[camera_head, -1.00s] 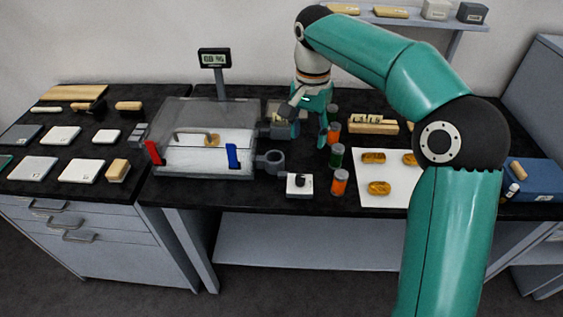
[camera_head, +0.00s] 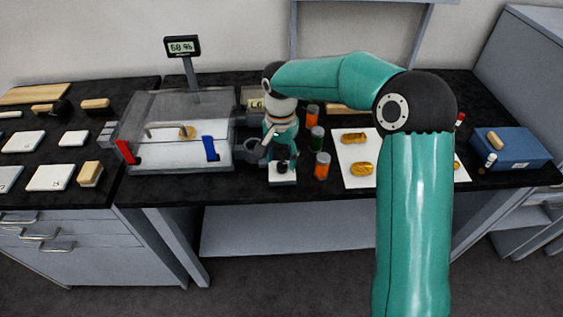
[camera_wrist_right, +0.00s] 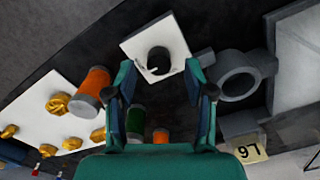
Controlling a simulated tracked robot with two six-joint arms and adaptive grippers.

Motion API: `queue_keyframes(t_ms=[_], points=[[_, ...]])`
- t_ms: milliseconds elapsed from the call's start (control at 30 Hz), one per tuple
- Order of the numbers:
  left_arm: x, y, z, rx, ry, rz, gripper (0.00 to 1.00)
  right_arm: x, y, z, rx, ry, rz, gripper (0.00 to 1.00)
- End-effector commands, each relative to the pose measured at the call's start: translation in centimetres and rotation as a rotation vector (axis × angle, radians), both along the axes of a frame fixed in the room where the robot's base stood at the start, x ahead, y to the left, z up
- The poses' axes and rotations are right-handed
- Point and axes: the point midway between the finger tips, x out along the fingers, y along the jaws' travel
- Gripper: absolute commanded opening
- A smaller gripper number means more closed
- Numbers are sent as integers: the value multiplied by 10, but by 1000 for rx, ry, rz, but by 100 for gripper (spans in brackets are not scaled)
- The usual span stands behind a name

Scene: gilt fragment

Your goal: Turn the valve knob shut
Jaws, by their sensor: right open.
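The valve knob (camera_head: 282,168) is black and round, on a small white square plate (camera_head: 283,181) near the front edge of the black bench. In the right wrist view the knob (camera_wrist_right: 158,60) shows a pale mark on its top, and the white plate (camera_wrist_right: 138,46) around it. My right gripper (camera_head: 281,158) points down over the knob, its fingers open. In the wrist view its two fingers (camera_wrist_right: 160,76) stand apart on either side of the knob, with nothing held; contact cannot be told. My left gripper is not in view.
A clear chamber (camera_head: 172,108) with red and blue handles stands left of the knob, its grey ring port (camera_head: 253,151) close by. Orange and green jars (camera_head: 317,138) stand close on the right. A white sheet (camera_head: 357,148) holds gilt pieces. A display (camera_head: 182,46) rises behind.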

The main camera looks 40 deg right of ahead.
Motion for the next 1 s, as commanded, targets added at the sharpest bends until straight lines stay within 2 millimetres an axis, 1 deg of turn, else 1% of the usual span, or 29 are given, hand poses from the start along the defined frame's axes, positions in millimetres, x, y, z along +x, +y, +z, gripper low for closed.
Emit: queue_keyframes(t_ms=[33,200,333,533,567,600,867,900,1000], points=[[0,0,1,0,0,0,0,-1,0,-7,-1,3,0,54],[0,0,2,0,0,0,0,-1,-1,-22,-1,2,-1,54],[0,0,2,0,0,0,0,0,0,-25,-1,1,0,54],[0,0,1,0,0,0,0,0,0,-25,-1,-1,0,54],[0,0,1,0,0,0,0,0,0,-25,-1,-1,0,52],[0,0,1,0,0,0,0,0,0,-25,-1,-1,0,45],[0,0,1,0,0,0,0,0,0,-25,-1,-1,1,2],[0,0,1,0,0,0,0,0,0,-25,-1,-1,0,0],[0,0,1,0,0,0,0,0,0,-25,0,-1,1,0]])
